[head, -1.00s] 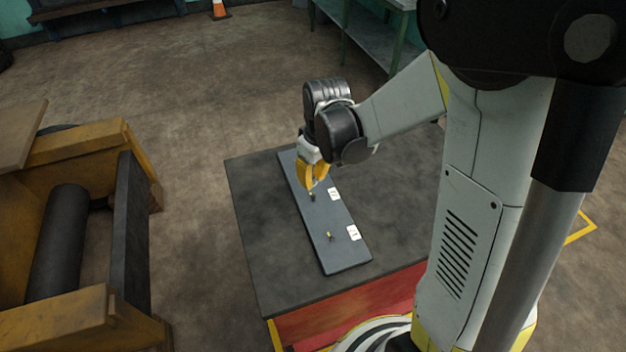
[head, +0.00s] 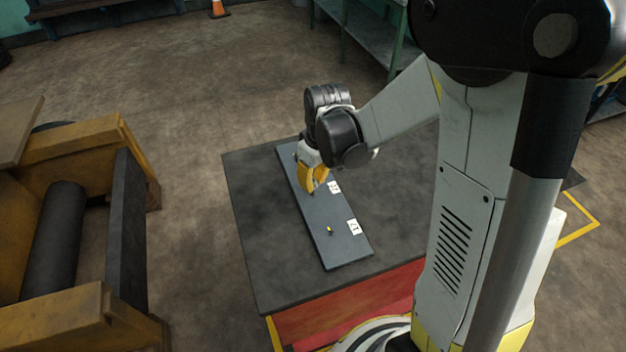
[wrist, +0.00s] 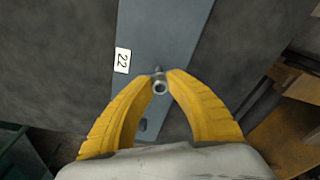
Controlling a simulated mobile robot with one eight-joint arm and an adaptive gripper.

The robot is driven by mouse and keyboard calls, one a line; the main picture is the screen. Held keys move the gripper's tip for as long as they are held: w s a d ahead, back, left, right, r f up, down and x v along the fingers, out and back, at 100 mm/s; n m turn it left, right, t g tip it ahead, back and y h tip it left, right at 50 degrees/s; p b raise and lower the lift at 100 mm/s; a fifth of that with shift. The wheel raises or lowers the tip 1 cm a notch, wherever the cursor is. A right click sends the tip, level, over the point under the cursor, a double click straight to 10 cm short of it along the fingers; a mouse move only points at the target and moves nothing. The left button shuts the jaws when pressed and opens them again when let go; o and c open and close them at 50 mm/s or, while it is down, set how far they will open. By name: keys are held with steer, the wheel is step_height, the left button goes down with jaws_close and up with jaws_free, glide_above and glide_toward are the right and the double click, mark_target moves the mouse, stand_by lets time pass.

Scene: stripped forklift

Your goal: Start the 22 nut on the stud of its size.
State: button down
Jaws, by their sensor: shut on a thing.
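My gripper (head: 314,190) has its yellow fingers closed on a small grey metal nut, the 22 nut (wrist: 160,87), at the fingertips in the wrist view. The nut is over the blue-grey board (head: 335,250). A white label reading 22 (wrist: 122,60) lies beside it on the board. A bit of metal shows just past the nut, perhaps the stud (wrist: 158,70); I cannot tell whether they touch. In the head view the fingers hide the nut and the spot below them.
A second small brass-coloured stud (head: 330,230) stands toward the board's near end, beside another white label (head: 353,227). The board rests on a dark-topped table (head: 265,250). A yellow forklift frame (head: 90,140) stands at left.

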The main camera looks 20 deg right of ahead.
steer(key=shift+f+b, duration=1.05)
steer(key=shift+f, duration=0.1)
steer(key=m, duration=0.3)
steer(key=shift+a, duration=0.1)
steer(key=m+b, duration=0.1)
steer(key=m, duration=0.3)
steer(key=shift+h, duration=0.4)
steer(key=m, duration=0.4)
steer(key=shift+f, duration=0.1)
steer(key=m, duration=0.5)
steer(key=shift+a+h+b, duration=0.1)
steer(key=shift+h+b, duration=0.25)
steer(key=shift+h, duration=0.05)
steer(key=c, duration=1.6)
jaws_free()
